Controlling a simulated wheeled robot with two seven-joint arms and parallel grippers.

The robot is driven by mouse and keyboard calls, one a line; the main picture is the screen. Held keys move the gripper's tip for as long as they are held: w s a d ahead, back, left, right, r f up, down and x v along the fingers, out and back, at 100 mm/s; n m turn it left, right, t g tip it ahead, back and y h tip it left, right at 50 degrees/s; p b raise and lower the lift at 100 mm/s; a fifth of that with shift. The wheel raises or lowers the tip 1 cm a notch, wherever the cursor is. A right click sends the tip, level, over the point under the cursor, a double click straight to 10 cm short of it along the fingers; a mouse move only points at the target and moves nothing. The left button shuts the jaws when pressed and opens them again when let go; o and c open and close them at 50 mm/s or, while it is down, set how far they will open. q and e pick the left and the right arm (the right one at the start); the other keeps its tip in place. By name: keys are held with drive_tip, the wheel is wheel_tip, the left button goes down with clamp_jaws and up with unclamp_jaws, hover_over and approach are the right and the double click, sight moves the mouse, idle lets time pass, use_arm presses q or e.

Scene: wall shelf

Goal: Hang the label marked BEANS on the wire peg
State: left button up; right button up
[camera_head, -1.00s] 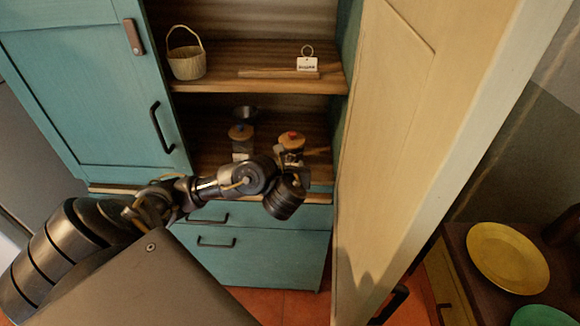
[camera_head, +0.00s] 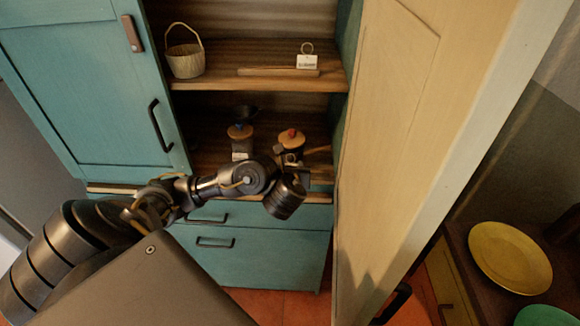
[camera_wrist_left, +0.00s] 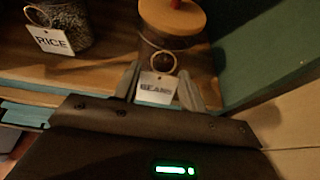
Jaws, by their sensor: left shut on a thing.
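The white label marked BEANS (camera_wrist_left: 156,88) hangs from a metal ring (camera_wrist_left: 163,63) in the left wrist view. My left gripper (camera_wrist_left: 157,87) is shut on this label, with one finger at each side of it. Behind the label stands a jar with a round wooden lid and red knob (camera_wrist_left: 172,18); the jar also shows in the head view (camera_head: 291,140). In the head view my left gripper (camera_head: 291,166) is at the front of the lower shelf, just before that jar. I cannot make out the wire peg; the label or gripper may hide it.
A second jar (camera_head: 240,134) with a blue knob stands to the left; its ringed tag reads RICE (camera_wrist_left: 54,41). The upper shelf (camera_head: 230,80) holds a basket (camera_head: 186,60) and another ringed tag (camera_head: 307,62). An open cream door (camera_head: 385,130) bounds the right side.

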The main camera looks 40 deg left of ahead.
use_arm(q)
drive_tip(key=o, duration=1)
drive_tip(key=shift+p+v, duration=1.6)
drive_tip(key=shift+v, duration=3.8)
